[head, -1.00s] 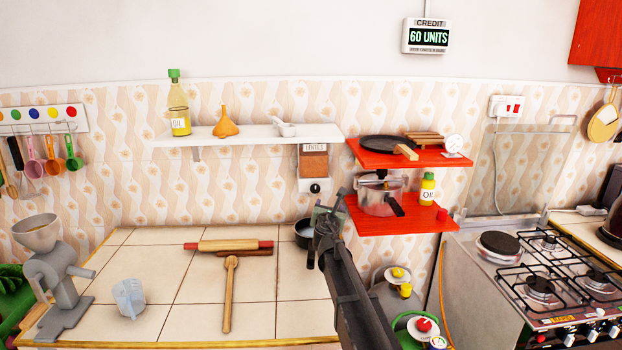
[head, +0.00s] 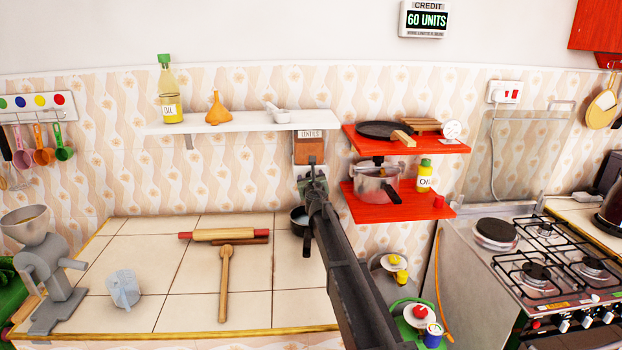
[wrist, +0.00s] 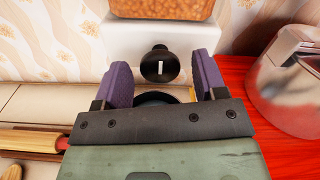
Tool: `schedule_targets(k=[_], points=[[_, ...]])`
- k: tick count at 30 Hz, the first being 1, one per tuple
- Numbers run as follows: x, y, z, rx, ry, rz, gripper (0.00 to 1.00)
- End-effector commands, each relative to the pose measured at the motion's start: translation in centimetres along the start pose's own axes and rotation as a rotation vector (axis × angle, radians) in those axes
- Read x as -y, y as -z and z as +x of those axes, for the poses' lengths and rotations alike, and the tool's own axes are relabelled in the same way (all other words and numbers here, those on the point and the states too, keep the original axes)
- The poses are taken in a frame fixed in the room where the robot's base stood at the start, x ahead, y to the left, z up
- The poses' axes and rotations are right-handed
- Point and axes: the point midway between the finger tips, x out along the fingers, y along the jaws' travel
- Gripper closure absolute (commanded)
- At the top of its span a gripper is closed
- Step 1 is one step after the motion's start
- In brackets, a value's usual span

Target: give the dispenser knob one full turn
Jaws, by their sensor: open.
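The lentils dispenser (head: 309,147) hangs on the wall under the white shelf, with a clear bin of orange-brown lentils. Its black round knob (wrist: 158,65) shows in the wrist view on the white dispenser base (wrist: 130,38), with a white mark standing about upright. My gripper (wrist: 163,80) is open, with one purple finger on each side of the knob in the picture. I cannot tell whether the fingers reach around it; no contact shows. In the head view my gripper (head: 313,175) covers the knob and most of the base.
A dark pan (head: 300,217) stands on the tiled counter below the dispenser. Red shelves (head: 385,207) with a steel pressure cooker (head: 376,186) and an oil bottle (head: 425,176) are close on the right. A rolling pin (head: 225,234) lies left on the counter.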

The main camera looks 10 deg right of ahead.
Motion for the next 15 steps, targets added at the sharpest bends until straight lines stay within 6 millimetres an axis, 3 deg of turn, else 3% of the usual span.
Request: schedule_targets(k=[3,9,15], points=[[0.01,0.00,1.24,0.000,0.000,0.000,0.35],[0.04,0.01,1.19,0.000,0.001,0.001,0.35],[0.05,0.01,1.17,0.000,0.001,0.001,0.64]])
